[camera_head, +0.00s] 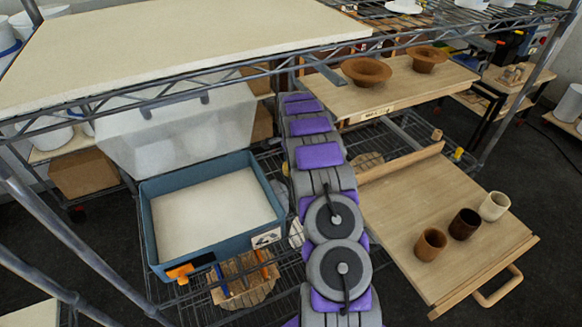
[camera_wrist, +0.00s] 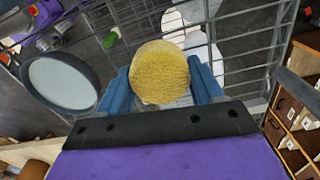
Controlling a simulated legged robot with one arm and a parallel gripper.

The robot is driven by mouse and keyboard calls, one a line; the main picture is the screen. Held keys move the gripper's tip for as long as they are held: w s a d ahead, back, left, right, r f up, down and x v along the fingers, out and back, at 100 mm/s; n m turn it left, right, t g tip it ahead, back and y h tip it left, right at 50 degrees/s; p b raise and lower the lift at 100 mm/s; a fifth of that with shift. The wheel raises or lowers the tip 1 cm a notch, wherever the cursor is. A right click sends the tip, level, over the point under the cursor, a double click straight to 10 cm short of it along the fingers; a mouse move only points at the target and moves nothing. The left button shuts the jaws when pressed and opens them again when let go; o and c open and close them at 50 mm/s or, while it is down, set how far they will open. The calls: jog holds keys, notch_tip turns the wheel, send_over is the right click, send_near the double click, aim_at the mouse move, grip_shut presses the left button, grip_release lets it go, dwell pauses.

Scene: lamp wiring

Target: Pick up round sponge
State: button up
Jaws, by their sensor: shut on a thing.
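The round sponge (camera_wrist: 159,72) is yellow with a rough surface and shows in the middle of the wrist view. My gripper (camera_wrist: 160,85) has its blue fingers on either side of the sponge and is shut on it. Wire shelving shows behind the sponge in the wrist view. In the head view my purple and grey arm reaches up the middle between the shelves. My gripper and the sponge are not visible there.
A blue bin (camera_head: 160,225) with a pale filling stands left of my arm. A wooden board (camera_head: 440,220) with several cups is at right. Brown bowls (camera_head: 367,71) stand on an upper shelf. A metal rack rail (camera_head: 150,100) crosses near my arm.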

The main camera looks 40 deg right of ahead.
jog(key=s+a, duration=0.2)
jog(key=s, duration=0.2)
jog(key=s+a+p, duration=0.1)
jog(key=s+a, duration=0.1)
jog(key=s, duration=0.3)
jog(key=s+a+r+p, duration=0.1)
jog(key=s+a, duration=0.2)
jog(key=s, duration=0.1)
jog(key=shift+s+a+r, duration=0.1)
jog(key=shift+s, duration=0.1)
jog(key=o, duration=0.6)
jog(key=c, duration=0.4)
jog(key=shift+c, duration=0.2)
